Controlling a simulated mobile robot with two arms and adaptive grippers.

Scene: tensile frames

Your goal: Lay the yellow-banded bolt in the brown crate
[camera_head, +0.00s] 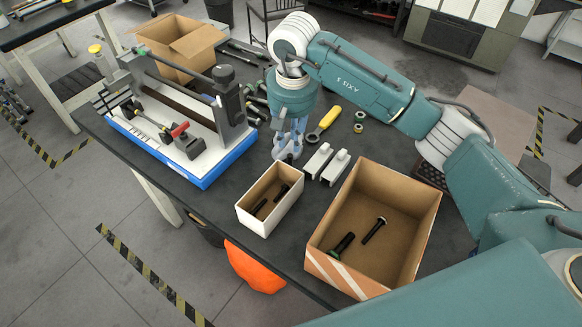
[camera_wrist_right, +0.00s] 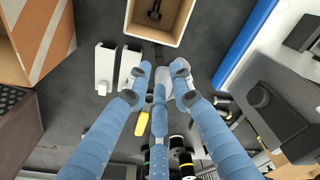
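The brown crate (camera_head: 428,215) stands open at the front right of the table; a green-banded bolt (camera_head: 342,246) and a dark bolt (camera_head: 374,230) lie in it. Its side shows in the wrist view (camera_wrist_right: 40,45). My right gripper (camera_head: 288,150) points down behind the small white box, left of the brown crate. In the wrist view its fingertips (camera_wrist_right: 163,75) are bent close together; whether they pinch anything is unclear. A bolt with a yellowish band (camera_wrist_right: 187,160) appears among several bolts beyond the fingers, partly hidden. My left gripper is out of view.
The white box (camera_head: 260,222) holds dark bolts. Two light blocks (camera_head: 326,163), a yellow-handled tool (camera_head: 325,122) and small rings (camera_head: 359,121) lie near the gripper. A blue-based testing fixture (camera_head: 205,170) stands left. Several bolts (camera_head: 255,103) lie behind the gripper.

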